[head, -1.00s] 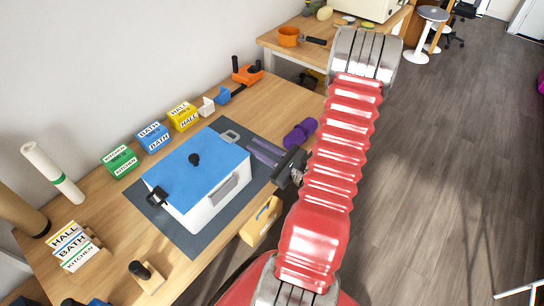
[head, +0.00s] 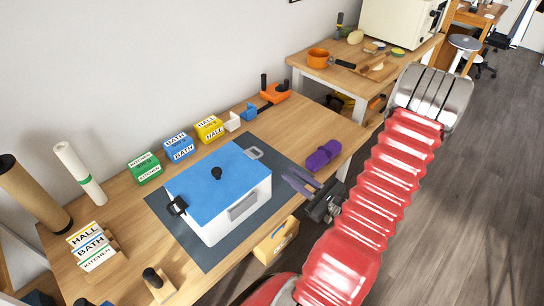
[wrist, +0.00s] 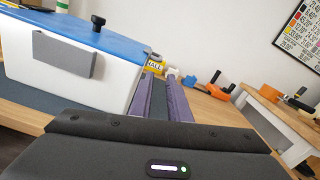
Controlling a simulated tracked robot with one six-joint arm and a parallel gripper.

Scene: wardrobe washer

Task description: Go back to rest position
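My gripper (head: 300,181) has two purple-grey fingers and is empty. It hangs at the right front edge of the workbench (head: 120,228), to the right of the white box with a blue lid (head: 218,192). In the wrist view the two fingers (wrist: 160,98) stand a little apart with a gap between them. The box also shows at the left of the wrist view (wrist: 75,65). My red ribbed arm is raised at the right of the head view. No thing that is held shows.
A purple roll (head: 323,155) lies just beyond my gripper. Green (head: 145,168), blue (head: 180,147) and yellow (head: 209,129) labelled boxes line the wall side. A yellow box (head: 276,241) is at the front edge. A second table (head: 340,82) stands behind. Open floor lies to the right.

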